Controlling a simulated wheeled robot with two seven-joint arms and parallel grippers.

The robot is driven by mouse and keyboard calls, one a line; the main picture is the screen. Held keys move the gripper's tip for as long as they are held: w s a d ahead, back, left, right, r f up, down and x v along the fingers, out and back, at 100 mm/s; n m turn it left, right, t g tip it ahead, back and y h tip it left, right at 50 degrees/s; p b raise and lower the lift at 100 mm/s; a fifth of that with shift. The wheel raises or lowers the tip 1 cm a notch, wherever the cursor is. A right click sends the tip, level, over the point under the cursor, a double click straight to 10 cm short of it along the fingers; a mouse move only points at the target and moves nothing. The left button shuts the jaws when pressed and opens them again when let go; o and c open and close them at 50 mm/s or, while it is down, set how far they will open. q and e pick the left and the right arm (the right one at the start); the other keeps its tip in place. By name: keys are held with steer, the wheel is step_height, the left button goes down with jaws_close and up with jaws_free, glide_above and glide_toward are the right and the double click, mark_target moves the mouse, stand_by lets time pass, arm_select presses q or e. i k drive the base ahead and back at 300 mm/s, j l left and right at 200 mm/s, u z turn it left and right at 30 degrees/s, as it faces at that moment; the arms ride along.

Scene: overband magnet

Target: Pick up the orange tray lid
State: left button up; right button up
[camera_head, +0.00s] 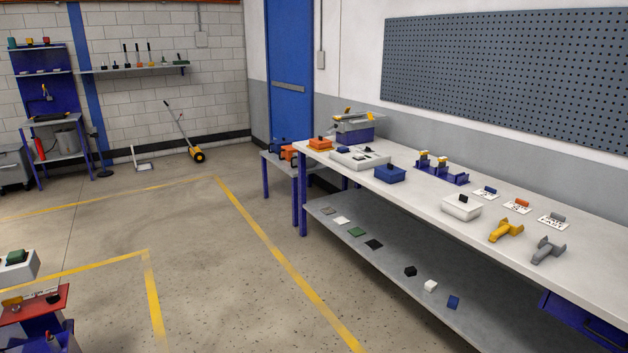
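An orange lid-like piece (320,145) with a small dark knob sits at the far left end of the long white workbench (420,205). It is small in the view, and I cannot tell whether a tray is under it. A blue lidded box (390,175) and a white lidded box (461,208) with a black knob stand further along the bench. Another orange item (289,154) is on the lower side table, partly hidden. Neither of my grippers is in view.
A white tray (358,160) and a grey and purple machine (354,130) stand near the orange piece. A yellow tool (505,231) and a grey tool (547,250) lie at the bench's right. The floor (215,260) with yellow lines is open. A red-topped stand (35,306) is lower left.

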mark_target(321, 140)
steer(key=i, duration=2.7)
